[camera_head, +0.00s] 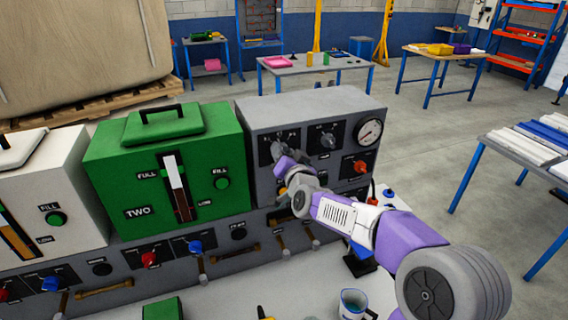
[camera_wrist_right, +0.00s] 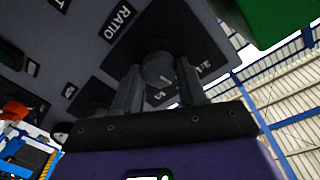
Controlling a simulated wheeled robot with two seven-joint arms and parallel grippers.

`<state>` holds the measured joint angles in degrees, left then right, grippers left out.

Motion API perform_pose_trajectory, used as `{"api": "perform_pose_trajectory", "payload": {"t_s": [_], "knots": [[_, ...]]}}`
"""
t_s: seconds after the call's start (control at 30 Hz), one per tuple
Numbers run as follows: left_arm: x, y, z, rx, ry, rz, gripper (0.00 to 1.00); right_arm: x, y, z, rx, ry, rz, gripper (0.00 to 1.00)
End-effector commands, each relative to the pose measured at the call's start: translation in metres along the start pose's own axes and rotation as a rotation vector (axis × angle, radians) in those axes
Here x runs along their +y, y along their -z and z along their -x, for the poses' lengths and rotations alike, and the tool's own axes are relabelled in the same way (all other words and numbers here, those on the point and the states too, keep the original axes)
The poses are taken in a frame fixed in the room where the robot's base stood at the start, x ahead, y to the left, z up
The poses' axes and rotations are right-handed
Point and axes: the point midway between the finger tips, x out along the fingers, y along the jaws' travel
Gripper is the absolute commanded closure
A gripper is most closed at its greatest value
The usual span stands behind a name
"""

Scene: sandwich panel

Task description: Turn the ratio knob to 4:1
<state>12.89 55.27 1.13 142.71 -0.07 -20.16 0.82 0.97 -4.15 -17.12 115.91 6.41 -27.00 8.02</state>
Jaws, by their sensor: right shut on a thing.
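The ratio knob (camera_wrist_right: 158,68) is a round grey knob on a black plate, with the word RATIO printed beside it. My right gripper (camera_wrist_right: 160,82) has a finger on either side of the knob and is shut on it. White scale marks show around the knob, but the fingers hide part of them and I cannot tell which ratio it points to. In the head view, my right gripper (camera_head: 284,150) is at the upper left of the grey panel box (camera_head: 300,106), covering much of the knob. My left gripper is not in view.
Right of my gripper, the panel carries another dark knob (camera_head: 327,139), a round gauge (camera_head: 369,132) and an orange-red knob (camera_head: 361,166). A green tank (camera_head: 130,165) marked TWO stands left of the box.

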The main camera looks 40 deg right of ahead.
Motion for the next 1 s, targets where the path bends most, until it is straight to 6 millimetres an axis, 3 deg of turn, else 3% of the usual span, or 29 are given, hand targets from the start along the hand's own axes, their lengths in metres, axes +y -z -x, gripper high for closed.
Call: {"api": "perform_pose_trajectory", "payload": {"t_s": [0.3, 0.9, 0.93, 1.0], "knots": [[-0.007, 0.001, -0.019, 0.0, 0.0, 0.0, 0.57, 0.002, -0.002, 0.0, -0.015, -0.002, -0.152, 0.89], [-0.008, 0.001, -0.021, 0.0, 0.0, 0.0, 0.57, 0.001, -0.001, 0.0, -0.02, -0.002, -0.192, 0.89], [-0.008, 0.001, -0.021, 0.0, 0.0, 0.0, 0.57, 0.001, -0.001, 0.0, -0.02, -0.002, -0.192, 0.56], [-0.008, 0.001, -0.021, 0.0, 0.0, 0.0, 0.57, 0.001, -0.001, 0.0, -0.02, -0.002, -0.192, 0.45]]}}
